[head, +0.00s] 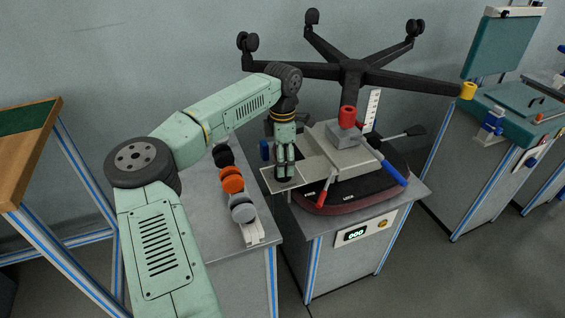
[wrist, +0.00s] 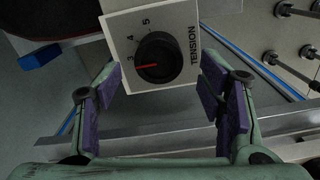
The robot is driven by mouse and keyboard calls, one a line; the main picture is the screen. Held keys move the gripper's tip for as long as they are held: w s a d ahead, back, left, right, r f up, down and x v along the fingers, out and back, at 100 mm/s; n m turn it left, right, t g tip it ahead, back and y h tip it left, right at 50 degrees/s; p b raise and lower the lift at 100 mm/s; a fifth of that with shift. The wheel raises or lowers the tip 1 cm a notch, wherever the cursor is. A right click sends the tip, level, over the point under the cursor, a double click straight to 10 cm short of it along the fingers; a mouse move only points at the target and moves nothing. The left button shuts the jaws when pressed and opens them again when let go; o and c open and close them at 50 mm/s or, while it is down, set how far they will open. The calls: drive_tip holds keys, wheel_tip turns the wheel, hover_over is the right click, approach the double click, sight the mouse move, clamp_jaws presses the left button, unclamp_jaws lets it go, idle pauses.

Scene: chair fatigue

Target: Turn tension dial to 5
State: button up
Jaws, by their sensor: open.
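The tension dial (wrist: 157,58) is a round black knob with a red pointer line, set on a white panel (wrist: 118,24) marked 3, 4, 5 and TENSION. The red line points at the 3. My gripper (wrist: 158,82) is open in the wrist view, with one purple-padded finger on each side of the panel and dial. I cannot tell whether the pads touch the panel. In the head view my gripper (head: 285,176) points down over the left side of the upturned chair's mechanism. The dial cannot be made out there.
The chair's black star base (head: 352,70) with casters stands up behind the gripper. A red-tipped lever (head: 322,191) and a blue-tipped lever (head: 394,173) stick out nearby. A row of black, orange and grey knobs (head: 232,183) lies left of the gripper.

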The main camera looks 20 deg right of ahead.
drive_tip(key=shift+f, duration=1.25)
drive_tip(key=shift+c, duration=0.3)
drive_tip(key=c, duration=1.1)
